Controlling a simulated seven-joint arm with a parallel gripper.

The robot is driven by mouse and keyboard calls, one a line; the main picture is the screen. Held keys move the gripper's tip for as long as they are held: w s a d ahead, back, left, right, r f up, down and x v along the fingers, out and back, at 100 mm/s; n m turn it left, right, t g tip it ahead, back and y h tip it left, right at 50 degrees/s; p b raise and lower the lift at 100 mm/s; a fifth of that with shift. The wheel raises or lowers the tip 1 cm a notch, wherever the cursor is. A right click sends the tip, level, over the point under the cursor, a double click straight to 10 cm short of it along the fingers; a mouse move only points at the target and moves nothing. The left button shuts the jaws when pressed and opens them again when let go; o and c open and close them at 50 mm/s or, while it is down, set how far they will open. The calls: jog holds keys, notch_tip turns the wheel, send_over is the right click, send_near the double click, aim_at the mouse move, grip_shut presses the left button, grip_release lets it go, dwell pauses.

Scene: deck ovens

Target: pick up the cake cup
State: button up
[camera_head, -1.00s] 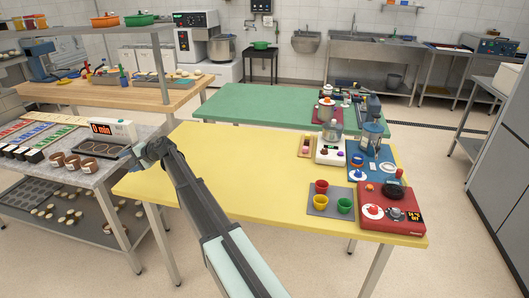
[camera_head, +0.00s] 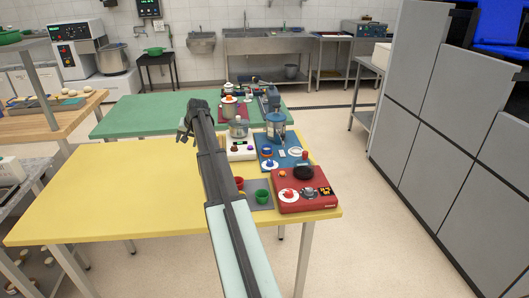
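I cannot tell which thing is the cake cup. A green cup (camera_head: 262,196) and a red cup (camera_head: 239,183) stand on a grey mat (camera_head: 258,186) at the right of the yellow table. My arm crosses in front of the mat and hides part of it. My gripper (camera_head: 184,132) is beyond the cups in the picture, above the far part of the tables and apart from the cups. It is small and dark, and its fingers are not clear enough to show whether it is open or shut. I see nothing held in it.
A red unit (camera_head: 318,205) with a black knob stands right of the cups. A blue mat (camera_head: 268,153) with a blue-grey jar (camera_head: 275,125) and a white scale-like device (camera_head: 240,153) lie behind. The yellow table's left side (camera_head: 110,190) is clear.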

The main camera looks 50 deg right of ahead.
jog(key=s+d+r+m+g+h, duration=0.1)
jog(key=s+d+r+g+h, duration=0.1)
jog(key=s+d, duration=0.95)
jog(key=s+d+r+m+g+h, duration=0.1)
jog(key=s+d+g, duration=0.1)
jog(key=s+d, duration=1)
send_near(267, 146)
jog(key=f, duration=0.1)
jog(key=a+f, duration=0.1)
jog(key=f, duration=0.1)
jog(key=shift+s+a, duration=0.2)
jog(key=shift+a, duration=0.05)
jog(key=shift+d+x, duration=0.15)
jog(key=shift+x, duration=1.15)
jog(key=shift+d+x, duration=0.15)
jog(key=shift+x, duration=1.15)
jog(key=shift+c, duration=0.5)
jog(key=c, duration=0.7)
jog(key=shift+o, duration=0.2)
jog(key=shift+r, duration=0.1)
